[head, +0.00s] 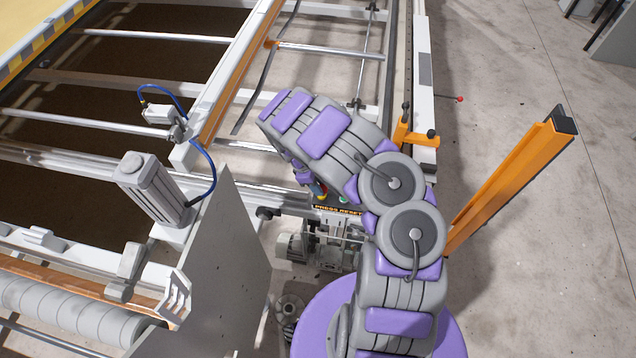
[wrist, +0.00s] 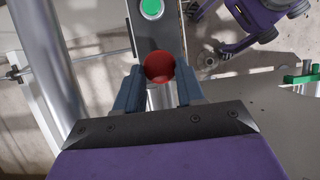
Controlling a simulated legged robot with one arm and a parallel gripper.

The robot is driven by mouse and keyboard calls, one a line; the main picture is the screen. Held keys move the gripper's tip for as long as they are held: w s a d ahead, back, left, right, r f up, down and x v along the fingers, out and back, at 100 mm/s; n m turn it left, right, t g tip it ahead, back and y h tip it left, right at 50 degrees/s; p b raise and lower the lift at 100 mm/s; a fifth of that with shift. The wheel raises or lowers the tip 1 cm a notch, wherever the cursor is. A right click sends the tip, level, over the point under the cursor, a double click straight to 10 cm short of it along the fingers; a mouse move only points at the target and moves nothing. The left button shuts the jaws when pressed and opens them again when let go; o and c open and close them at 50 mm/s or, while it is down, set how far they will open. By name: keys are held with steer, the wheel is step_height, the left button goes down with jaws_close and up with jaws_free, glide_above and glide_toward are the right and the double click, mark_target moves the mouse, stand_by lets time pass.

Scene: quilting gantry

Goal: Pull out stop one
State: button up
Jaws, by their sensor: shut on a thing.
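A red mushroom-shaped stop button (wrist: 159,66) sits on a narrow control box in the wrist view. My gripper (wrist: 161,78) has one dark finger on each side of it and is shut on it. The button's lower side is partly hidden at the fingers. A green button (wrist: 152,8) sits farther up the same box, apart from the fingers. In the head view, my arm hides most of the box; the "PRESS RESET" label (head: 337,211) shows just below it.
A grey panel (head: 215,275) stands left of the box. The white gantry frame (head: 205,105) with metal rollers fills the left side. An orange post (head: 510,180) stands on the right. Open concrete floor (head: 590,230) lies beyond the post.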

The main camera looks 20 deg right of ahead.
steer(key=shift+w, duration=0.1)
steer(key=o, duration=1.2)
steer(key=shift+c, duration=0.2)
steer(key=shift+r, duration=0.15)
steer(key=p+v, duration=0.2)
steer(key=v, duration=1.5)
